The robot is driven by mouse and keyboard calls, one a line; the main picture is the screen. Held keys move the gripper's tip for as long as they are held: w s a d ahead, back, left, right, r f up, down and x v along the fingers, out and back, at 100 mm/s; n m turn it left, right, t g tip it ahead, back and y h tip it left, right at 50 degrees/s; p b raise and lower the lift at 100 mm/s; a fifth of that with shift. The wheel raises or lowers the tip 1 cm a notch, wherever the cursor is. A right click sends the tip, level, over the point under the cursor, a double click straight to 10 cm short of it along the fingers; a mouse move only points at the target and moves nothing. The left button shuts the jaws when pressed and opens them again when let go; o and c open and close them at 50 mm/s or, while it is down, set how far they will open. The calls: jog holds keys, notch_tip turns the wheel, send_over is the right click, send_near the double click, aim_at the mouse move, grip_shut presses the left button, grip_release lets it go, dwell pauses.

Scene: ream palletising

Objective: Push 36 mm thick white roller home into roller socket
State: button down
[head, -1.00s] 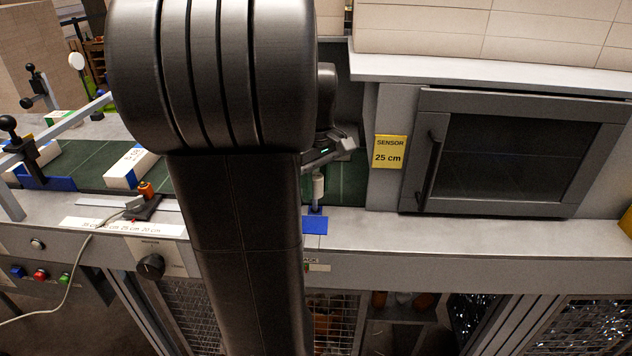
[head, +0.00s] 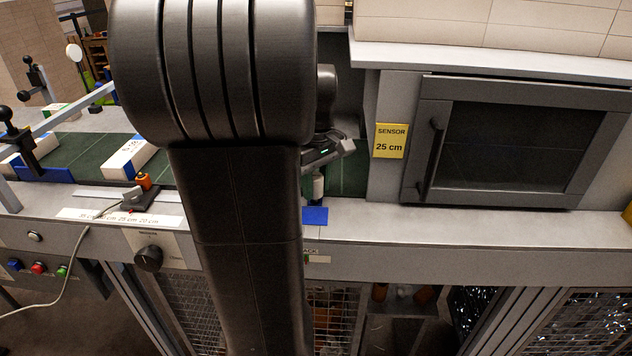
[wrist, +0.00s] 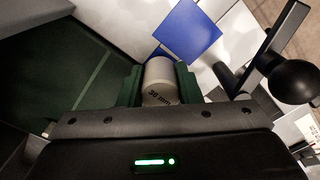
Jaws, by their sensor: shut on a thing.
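The roller sits between the two green fingers. In the head view the roller (head: 318,186) stands roughly upright below my gripper (head: 326,155), just above or at the bench edge behind the blue patch (head: 314,216). The blue patch also shows in the wrist view (wrist: 187,31), beyond the roller. The roller socket cannot be made out; the roller and my arm hide that spot, so I cannot tell how deep the roller sits.
The green belt (head: 347,172) runs behind the roller. A grey cabinet (head: 510,145) with a yellow sensor sign (head: 391,141) stands to the right. A white ream (head: 130,156) lies on the belt at left. A black ball-ended lever (wrist: 292,81) shows in the wrist view.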

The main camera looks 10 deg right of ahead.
jog(key=shift+f+b, duration=0.45)
jog(key=shift+f, duration=0.35)
jog(key=c, duration=0.9)
grip_release()
jog(key=shift+c, duration=0.2)
notch_tip(320, 180, up, 14)
jog(key=shift+f, duration=0.15)
notch_tip(320, 180, down, 14)
jog(key=shift+r, duration=0.45)
